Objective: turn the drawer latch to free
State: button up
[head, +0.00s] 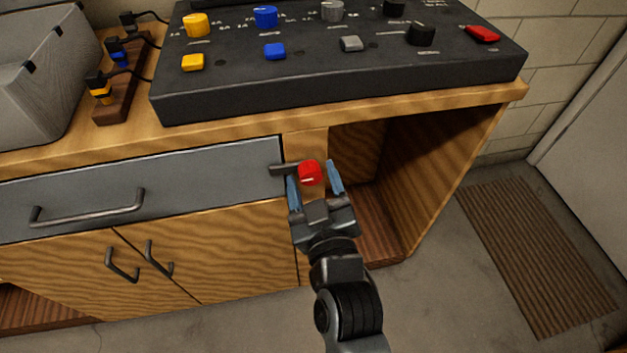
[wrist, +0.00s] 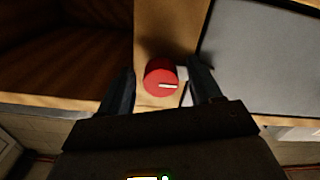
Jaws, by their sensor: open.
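The drawer latch is a red round knob (head: 310,173) on the wooden post right of the drawer, with a dark bar (head: 283,169) reaching left over the edge of the grey drawer front (head: 150,185). The drawer looks shut. The knob (wrist: 161,79) also shows in the wrist view, with a white mark lying about level across its right half. My gripper (head: 315,180) is open, its two blue-grey fingers on either side of the knob. In the wrist view the open gripper (wrist: 158,90) shows a gap on each side of the knob. I cannot tell whether a finger touches it.
A dark control panel (head: 340,95) with coloured knobs and buttons stands on the wooden bench top (head: 240,125) above. An open compartment (head: 430,165) lies right of the post. Cupboard doors (head: 190,250) with dark handles are below the drawer. A ribbed mat (head: 540,260) lies on the floor at right.

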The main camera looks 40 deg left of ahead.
jog(key=c, duration=1)
jog(key=shift+c, duration=0.2)
jog(key=shift+m, duration=0.3)
jog(key=m+p, duration=0.1)
jog(key=m, duration=0.2)
jog(key=shift+m, duration=0.3)
jog(key=m+p, duration=0.1)
jog(key=m, duration=0.3)
jog(key=shift+s, duration=0.15)
jog(key=m+p, duration=0.1)
jog(key=m, duration=0.4)
jog(key=shift+a+r, duration=0.1)
jog(key=shift+s+m+p, duration=0.1)
jog(key=shift+m+p, duration=0.3)
jog(key=shift+m, duration=1.9)
